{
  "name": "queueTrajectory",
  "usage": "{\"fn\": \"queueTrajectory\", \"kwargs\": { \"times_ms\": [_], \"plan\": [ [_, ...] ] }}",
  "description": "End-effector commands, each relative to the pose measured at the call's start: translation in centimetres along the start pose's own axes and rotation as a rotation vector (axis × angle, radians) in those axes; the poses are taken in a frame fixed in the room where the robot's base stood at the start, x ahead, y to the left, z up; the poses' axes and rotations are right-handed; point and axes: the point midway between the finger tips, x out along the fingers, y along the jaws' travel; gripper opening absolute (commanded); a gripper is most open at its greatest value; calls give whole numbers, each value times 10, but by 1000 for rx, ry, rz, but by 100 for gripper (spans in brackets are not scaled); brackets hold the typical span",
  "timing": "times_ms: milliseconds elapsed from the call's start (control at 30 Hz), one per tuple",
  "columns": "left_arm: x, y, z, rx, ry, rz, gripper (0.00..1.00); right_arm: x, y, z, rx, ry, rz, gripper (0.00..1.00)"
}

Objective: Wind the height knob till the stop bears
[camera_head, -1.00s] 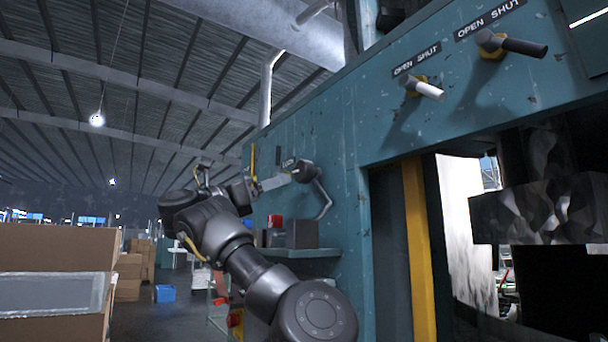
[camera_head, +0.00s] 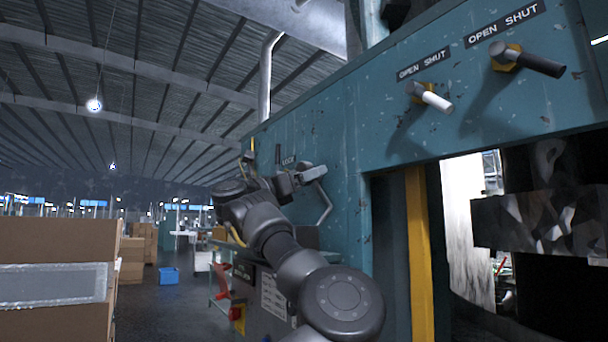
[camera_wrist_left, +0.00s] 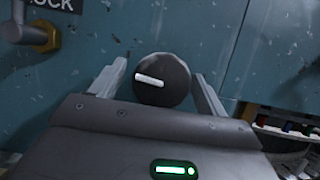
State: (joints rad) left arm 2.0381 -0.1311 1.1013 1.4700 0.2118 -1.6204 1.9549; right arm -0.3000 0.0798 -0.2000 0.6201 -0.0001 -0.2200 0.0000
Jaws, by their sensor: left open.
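In the left wrist view, a round dark knob (camera_wrist_left: 173,86) with a white pointer mark stands out from a teal panel. My left gripper (camera_wrist_left: 160,72) is open, with one finger on each side of the knob. I cannot tell whether the fingers touch it. In the head view, my left gripper (camera_head: 298,180) is up against the teal machine face, near a lock label, and mostly hides the knob. No stop can be made out. My right gripper is not in view.
A lever (camera_wrist_left: 28,32) under the lock label sits left of the knob in the wrist view. The teal machine (camera_head: 330,140) carries a white-handled valve (camera_head: 432,98) and a dark-handled valve (camera_head: 530,60). Cardboard boxes (camera_head: 60,243) stand at left; open floor lies between.

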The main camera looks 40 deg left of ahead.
Motion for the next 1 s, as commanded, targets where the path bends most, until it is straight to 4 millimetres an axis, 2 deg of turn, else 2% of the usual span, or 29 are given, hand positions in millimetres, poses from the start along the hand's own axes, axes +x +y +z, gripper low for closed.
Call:
{"fn": "queueTrajectory", "kwargs": {
  "times_ms": [33, 367, 633, 1000],
  "plan": [
    [0, 0, 0, 0, 0, 0, 74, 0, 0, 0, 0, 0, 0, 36],
    [0, 0, 0, 0, 0, 0, 31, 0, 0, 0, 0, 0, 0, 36],
    [-2, 0, -1, 34, -1, -14, 31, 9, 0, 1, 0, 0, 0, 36],
    [-3, 1, -3, 258, -1, -108, 31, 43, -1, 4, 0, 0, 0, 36]
  ]
}}
